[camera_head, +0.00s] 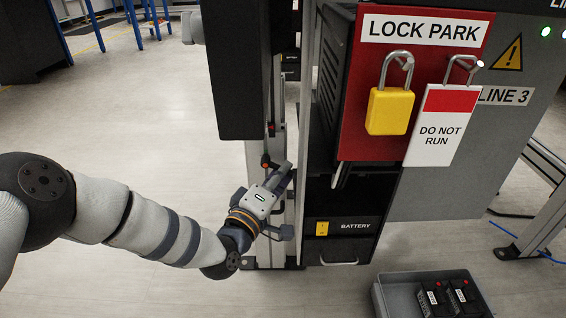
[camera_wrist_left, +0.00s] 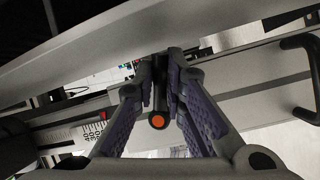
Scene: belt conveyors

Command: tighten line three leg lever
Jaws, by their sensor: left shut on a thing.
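The leg lever shows in the left wrist view as a dark rod with an orange end (camera_wrist_left: 158,121). It lies between the finger pads of my left gripper (camera_wrist_left: 160,92), which is shut on it. In the head view my left gripper (camera_head: 283,178) is at the grey upright leg, left of the battery cabinet. The gripper and wrist hide most of the lever there. A scale with numbers and a red pointer (camera_wrist_left: 103,115) is on the leg, left of the fingers in the wrist view. My right gripper is not in view.
A red lock board (camera_head: 360,140) with a yellow padlock (camera_head: 389,111) and a "DO NOT RUN" tag (camera_head: 435,135) hangs by the grey LINE 3 panel (camera_head: 440,195). Below is a battery drawer (camera_head: 345,227). A grey bin (camera_head: 385,300) stands on the floor at right.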

